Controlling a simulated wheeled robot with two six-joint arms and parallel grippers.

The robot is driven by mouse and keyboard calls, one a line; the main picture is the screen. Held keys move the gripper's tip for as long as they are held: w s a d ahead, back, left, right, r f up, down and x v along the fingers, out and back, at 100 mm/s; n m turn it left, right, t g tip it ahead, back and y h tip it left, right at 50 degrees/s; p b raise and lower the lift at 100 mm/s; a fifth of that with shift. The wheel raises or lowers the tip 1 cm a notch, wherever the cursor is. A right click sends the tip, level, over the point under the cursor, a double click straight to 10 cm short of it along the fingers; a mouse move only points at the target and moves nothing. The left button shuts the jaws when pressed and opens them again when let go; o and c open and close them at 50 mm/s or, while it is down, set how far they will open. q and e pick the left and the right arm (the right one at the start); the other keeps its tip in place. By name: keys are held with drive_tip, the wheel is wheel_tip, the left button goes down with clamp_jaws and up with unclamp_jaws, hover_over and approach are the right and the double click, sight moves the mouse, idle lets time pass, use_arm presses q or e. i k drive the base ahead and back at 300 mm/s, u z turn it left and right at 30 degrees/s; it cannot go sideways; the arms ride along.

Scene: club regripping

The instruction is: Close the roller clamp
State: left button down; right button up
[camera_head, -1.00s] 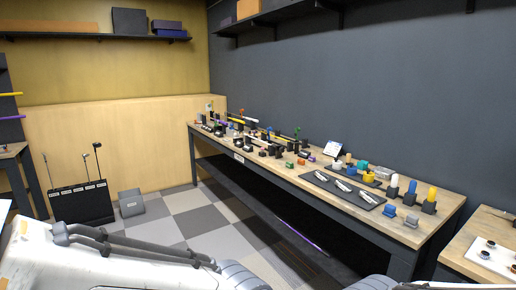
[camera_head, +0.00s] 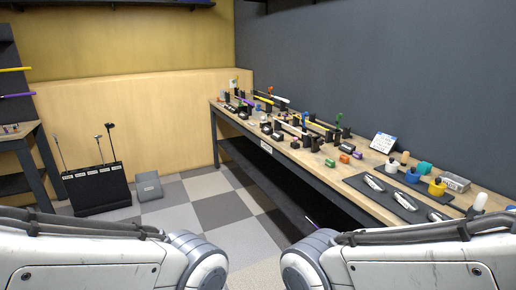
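The long wooden workbench (camera_head: 353,170) runs along the dark wall, from the middle back to the right front. Many small black holders and coloured pieces crowd its far half, some with bright shafts lying across them. I cannot tell which of these pieces is the roller clamp; they are too small. White links of both my arms fill the lower left and lower right. Neither gripper shows in the picture.
A dark mat (camera_head: 385,196) with silver tools lies on the bench's near half. A black club stand (camera_head: 97,190) and a grey box (camera_head: 148,186) stand on the checkered floor. A small table (camera_head: 17,133) is at far left. Floor between is clear.

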sight(305, 114)
drive_tip(key=u, duration=0.2)
drive_tip(key=i, duration=2.1)
drive_tip(key=z, duration=0.6)
drive_tip(key=i, duration=1.7)
drive_tip(key=z, duration=0.5)
